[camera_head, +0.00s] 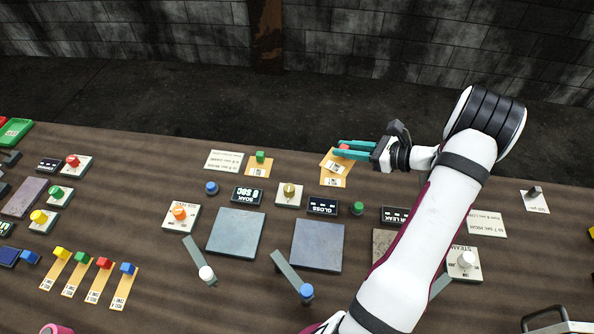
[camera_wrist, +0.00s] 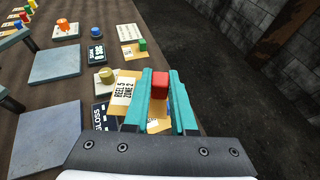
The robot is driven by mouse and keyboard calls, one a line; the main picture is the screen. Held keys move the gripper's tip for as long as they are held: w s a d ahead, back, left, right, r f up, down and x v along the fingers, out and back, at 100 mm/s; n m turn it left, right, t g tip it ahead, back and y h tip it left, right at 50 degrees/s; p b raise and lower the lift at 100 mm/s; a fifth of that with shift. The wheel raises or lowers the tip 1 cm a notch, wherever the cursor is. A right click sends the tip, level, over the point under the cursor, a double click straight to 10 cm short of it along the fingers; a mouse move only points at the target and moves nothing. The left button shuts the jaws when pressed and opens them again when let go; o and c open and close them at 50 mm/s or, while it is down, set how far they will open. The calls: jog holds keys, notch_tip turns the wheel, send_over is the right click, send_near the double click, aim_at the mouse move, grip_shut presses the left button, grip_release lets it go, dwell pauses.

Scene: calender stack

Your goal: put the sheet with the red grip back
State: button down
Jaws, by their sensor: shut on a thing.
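My gripper (camera_head: 338,148) has its teal fingers shut on the red grip (camera_wrist: 160,88) of an orange sheet. The sheet's white label (camera_wrist: 124,90) reads "REEL 5 ZONE 2" in the wrist view. This held sheet (camera_head: 331,158) lies askew over or just above another orange sheet (camera_head: 333,181); I cannot tell whether they touch. A bit of blue (camera_wrist: 170,108) shows between the fingers beneath the red grip. Another orange sheet with a red grip (camera_head: 104,263) lies at front left, in a row with yellow, green and blue grips.
An orange sheet with a green grip (camera_head: 260,157) lies left of my gripper. A yellowish knob (camera_head: 289,190), a "GLOSS" display (camera_head: 322,207) and grey-blue plates (camera_head: 317,245) stand nearer. Levers with round knobs (camera_head: 306,292) rise at the front. The far table edge is close behind.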

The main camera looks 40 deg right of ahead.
send_over(303, 167)
jog(key=f, duration=0.6)
jog(key=shift+s+d+f, duration=0.15)
jog(key=shift+s+f, duration=0.1)
jog(key=shift+s, duration=0.15)
jog(key=shift+w+f, duration=0.15)
jog(key=shift+f, duration=0.95)
jog(key=shift+w+f, duration=0.15)
jog(key=shift+f, duration=0.95)
jog(key=c, duration=0.7)
grip_release()
jog(key=shift+f, duration=0.15)
jog(key=shift+c, duration=0.2)
